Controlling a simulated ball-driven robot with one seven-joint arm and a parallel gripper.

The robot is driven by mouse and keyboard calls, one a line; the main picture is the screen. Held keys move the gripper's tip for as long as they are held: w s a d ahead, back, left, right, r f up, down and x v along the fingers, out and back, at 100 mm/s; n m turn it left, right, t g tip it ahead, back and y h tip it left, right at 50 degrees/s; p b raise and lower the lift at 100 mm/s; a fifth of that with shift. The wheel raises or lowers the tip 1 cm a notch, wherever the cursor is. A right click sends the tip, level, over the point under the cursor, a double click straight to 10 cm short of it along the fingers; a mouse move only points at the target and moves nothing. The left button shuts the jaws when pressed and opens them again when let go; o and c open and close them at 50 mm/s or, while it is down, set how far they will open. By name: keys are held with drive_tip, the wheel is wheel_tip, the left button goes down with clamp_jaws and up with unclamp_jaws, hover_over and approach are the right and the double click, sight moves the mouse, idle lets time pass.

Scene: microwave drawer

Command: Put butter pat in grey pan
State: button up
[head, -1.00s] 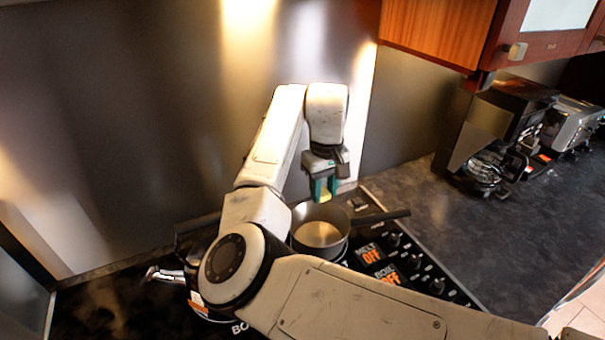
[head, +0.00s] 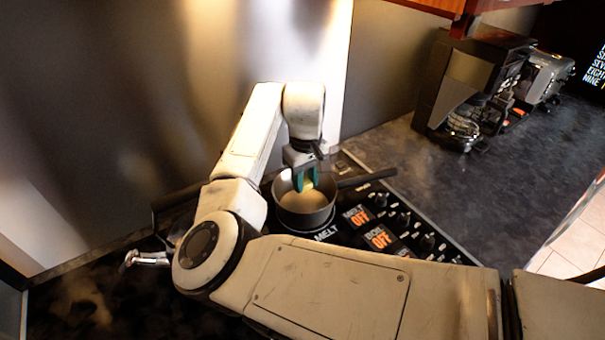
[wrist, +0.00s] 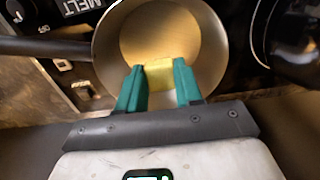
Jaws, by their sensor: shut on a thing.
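The grey pan (head: 304,211) stands on the stove with its dark handle pointing to the right; its round inside also shows in the wrist view (wrist: 200,40). My gripper (head: 306,184) is over the pan's opening, with its green fingertips pointing down at the inside. In the wrist view my gripper (wrist: 159,82) is shut on the yellow butter pat (wrist: 159,74), held between the two green fingers over the pan's back part. The butter is barely visible in the head view. I cannot tell how far it is above the pan's bottom.
The stove panel with knobs and "OFF" displays (head: 380,238) lies right of the pan. A second dark pot (wrist: 292,45) is beside the pan in the wrist view. A coffee machine (head: 470,90) and a toaster (head: 548,75) stand on the counter at the back right.

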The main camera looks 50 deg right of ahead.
sight(306, 183)
drive_tip(key=shift+f+b, duration=0.6)
drive_tip(key=shift+f, duration=0.5)
drive_tip(key=o, duration=1.1)
wheel_tip(306, 183, up, 5)
drive_tip(key=p, duration=0.5)
drive_tip(key=shift+r, duration=1.05)
drive_tip(key=shift+s, duration=0.1)
